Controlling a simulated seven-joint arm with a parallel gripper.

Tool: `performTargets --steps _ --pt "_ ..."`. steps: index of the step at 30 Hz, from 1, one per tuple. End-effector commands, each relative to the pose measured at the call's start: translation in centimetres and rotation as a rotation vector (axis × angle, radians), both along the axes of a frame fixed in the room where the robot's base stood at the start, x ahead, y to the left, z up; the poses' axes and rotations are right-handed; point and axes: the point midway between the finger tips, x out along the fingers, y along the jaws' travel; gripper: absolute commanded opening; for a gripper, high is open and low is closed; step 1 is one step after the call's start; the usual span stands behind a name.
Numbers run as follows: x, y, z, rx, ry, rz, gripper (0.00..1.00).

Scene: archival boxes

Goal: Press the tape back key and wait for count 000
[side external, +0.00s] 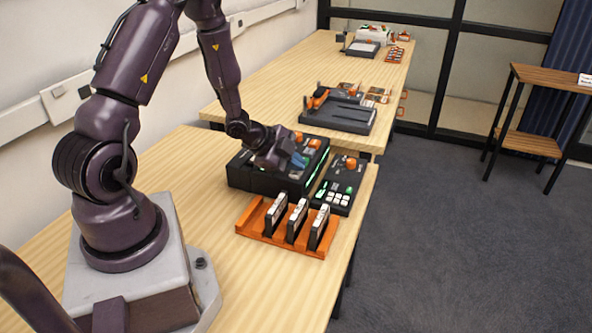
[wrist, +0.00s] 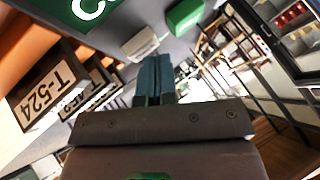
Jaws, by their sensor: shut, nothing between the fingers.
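A black tape machine (side external: 262,183) stands on the near table, with orange knobs and a green-lit strip. My gripper (side external: 298,160) is over its top, blue fingers shut and empty. Beside it is a black key panel (side external: 333,198) with an orange knob, a green key and several white keys. In the wrist view my shut fingers (wrist: 153,75) point toward a white key (wrist: 145,43) and a green key (wrist: 187,15). A larger green key (wrist: 88,10) with a white curved mark shows at top left. I cannot tell which is the tape back key, whether the fingers touch one, or read any count.
An orange rack (side external: 246,222) holding three upright cassettes stands in front of the machine. Farther tables (side external: 275,72) carry more equipment. A wooden shelf stand (side external: 535,143) is at right, with open floor before it.

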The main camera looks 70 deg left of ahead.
Motion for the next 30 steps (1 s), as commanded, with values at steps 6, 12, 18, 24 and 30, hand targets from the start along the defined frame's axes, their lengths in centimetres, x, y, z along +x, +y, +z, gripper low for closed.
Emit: performTargets --steps 6,12,18,24,30 --pt "0.0 0.0 0.0 0.000 0.001 0.000 0.00" --pt "0.0 0.0 0.5 0.001 0.001 -0.002 0.00" --pt "0.0 0.0 1.6 0.000 -0.001 -0.001 0.00" --pt "-0.1 0.0 1.7 -0.001 0.002 -0.001 0.00" --pt "0.0 0.0 2.0 0.001 0.000 -0.001 0.00"
